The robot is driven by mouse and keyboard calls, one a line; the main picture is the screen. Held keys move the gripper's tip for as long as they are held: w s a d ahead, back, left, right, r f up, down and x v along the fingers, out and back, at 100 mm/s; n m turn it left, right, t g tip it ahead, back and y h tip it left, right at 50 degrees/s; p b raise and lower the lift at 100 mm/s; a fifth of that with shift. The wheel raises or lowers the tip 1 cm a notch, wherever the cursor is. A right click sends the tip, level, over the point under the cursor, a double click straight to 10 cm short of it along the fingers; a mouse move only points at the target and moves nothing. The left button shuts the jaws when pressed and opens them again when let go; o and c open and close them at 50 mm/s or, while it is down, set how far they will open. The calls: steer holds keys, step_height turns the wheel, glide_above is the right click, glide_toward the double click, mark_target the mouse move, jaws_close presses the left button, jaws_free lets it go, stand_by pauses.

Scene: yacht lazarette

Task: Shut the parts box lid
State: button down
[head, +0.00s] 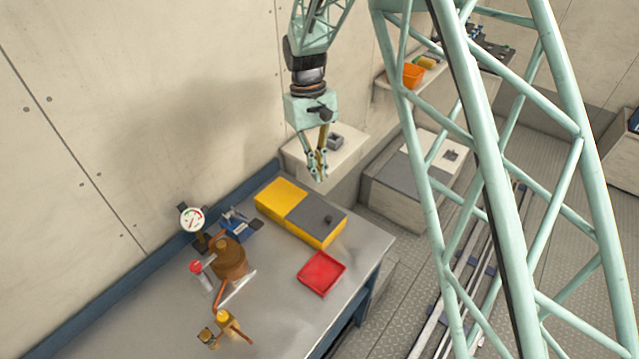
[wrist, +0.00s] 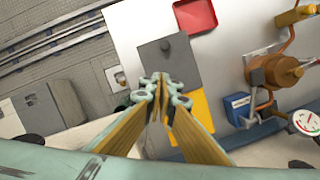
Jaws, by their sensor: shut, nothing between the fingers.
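The parts box (head: 280,198) is a long yellow box on the metal bench. A flat grey lid (head: 306,211) with a small dark knob (head: 328,219) covers its right part, and the left part shows plain yellow. In the wrist view the grey lid (wrist: 184,63) lies beyond my fingertips, with yellow (wrist: 201,108) showing on the near side. I cannot tell whether the yellow part is a fixed top or an opening. My gripper (head: 318,174) is shut and empty, above and behind the box, apart from it; its fingertips (wrist: 165,82) also show in the wrist view.
A red tray (head: 322,273) sits in front of the box. Left of it stand a copper-coloured pot with pipes (head: 229,260), a gauge (head: 192,219) and a blue item (head: 238,223). A pale block (head: 335,148) stands behind.

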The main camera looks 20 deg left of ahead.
steer(key=shift+v, duration=0.75)
